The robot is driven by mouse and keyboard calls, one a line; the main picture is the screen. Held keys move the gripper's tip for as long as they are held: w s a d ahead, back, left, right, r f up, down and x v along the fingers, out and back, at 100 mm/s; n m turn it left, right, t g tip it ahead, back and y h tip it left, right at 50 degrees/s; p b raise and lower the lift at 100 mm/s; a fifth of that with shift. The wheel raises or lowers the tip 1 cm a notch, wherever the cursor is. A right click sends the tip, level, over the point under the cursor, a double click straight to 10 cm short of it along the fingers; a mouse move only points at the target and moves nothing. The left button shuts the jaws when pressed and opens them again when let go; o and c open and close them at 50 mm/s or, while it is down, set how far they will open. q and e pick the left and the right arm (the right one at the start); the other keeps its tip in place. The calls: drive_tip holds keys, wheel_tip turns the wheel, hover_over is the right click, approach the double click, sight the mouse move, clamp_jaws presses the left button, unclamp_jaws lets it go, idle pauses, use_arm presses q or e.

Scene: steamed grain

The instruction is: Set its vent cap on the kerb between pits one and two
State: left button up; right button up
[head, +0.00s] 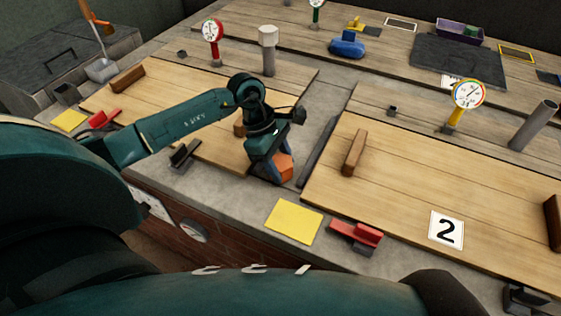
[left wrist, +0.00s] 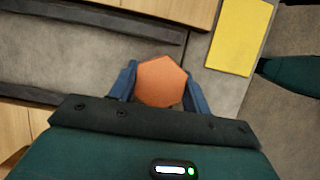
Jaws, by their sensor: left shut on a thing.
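My left gripper (head: 272,168) is shut on an orange six-sided cap (head: 283,166), low over the grey kerb (head: 318,108) near its front end. In the left wrist view the cap (left wrist: 161,81) sits between the two blue fingers of the gripper (left wrist: 160,88). Its underside is hidden, so I cannot tell whether it touches the kerb. The kerb runs between the left plank cover (head: 215,105) and the plank cover marked 2 (head: 400,180). The left pipe (head: 268,55) has a pale cap on top; the right pipe (head: 535,125) has none. My right gripper is not in view.
A dark bar (head: 318,152) lies along the kerb beside the gripper. A yellow sheet (head: 294,221) and a red clamp (head: 357,235) lie in front. Gauges (head: 467,95) stand behind the covers. A wooden handle (head: 354,152) rises from the right cover.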

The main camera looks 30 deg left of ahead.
use_arm(q)
drive_tip(key=shift+f, duration=0.15)
drive_tip(key=o, duration=0.9)
drive_tip(key=shift+o, duration=0.2)
